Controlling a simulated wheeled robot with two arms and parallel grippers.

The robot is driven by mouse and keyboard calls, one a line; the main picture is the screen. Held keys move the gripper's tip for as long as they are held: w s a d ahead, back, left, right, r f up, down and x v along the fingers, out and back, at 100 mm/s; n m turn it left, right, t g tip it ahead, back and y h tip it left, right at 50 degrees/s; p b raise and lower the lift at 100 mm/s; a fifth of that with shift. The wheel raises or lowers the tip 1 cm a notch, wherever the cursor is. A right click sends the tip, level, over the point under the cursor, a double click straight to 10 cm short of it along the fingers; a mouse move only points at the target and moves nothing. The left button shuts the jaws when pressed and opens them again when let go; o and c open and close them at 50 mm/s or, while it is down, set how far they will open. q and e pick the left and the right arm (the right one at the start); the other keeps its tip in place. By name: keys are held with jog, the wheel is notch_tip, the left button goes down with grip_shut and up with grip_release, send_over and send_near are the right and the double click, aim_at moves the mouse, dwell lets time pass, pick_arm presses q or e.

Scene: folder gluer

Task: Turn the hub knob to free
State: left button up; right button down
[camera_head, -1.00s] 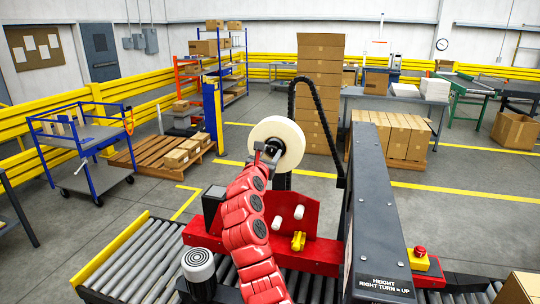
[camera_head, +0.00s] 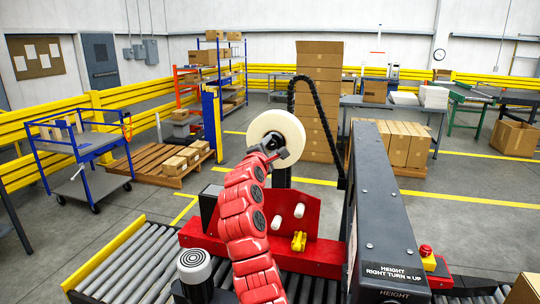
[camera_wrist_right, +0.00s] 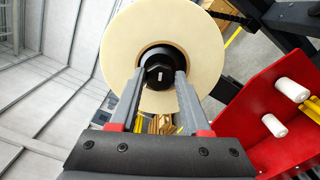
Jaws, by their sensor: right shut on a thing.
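The hub knob (camera_wrist_right: 158,74) is black with a small white mark on its face. It sits in the middle of a large cream tape roll (camera_wrist_right: 123,62), which also shows in the head view (camera_head: 292,127) on the red machine. In the right wrist view the two fingers of my right gripper (camera_wrist_right: 159,82) lie on either side of the knob and are shut on it. In the head view my right gripper (camera_head: 272,148) is in front of the roll's centre and hides the knob. My left gripper is not in view.
A red plate (camera_head: 292,214) with white rollers and a yellow part stands below the roll. A dark upright frame (camera_head: 385,215) is close on the right. A roller conveyor (camera_head: 125,262) runs in front. A black cable chain (camera_head: 318,105) arches behind the roll.

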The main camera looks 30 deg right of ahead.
jog(key=shift+f+m+b, duration=0.2)
jog(key=shift+m+b, duration=1.75)
jog(key=shift+m, duration=0.45)
jog(key=shift+c, duration=1.9)
grip_release()
jog(key=b+v, duration=0.3)
jog(key=v, duration=1.4)
jog(key=shift+a+b, duration=0.25)
jog(key=shift+b, duration=0.15)
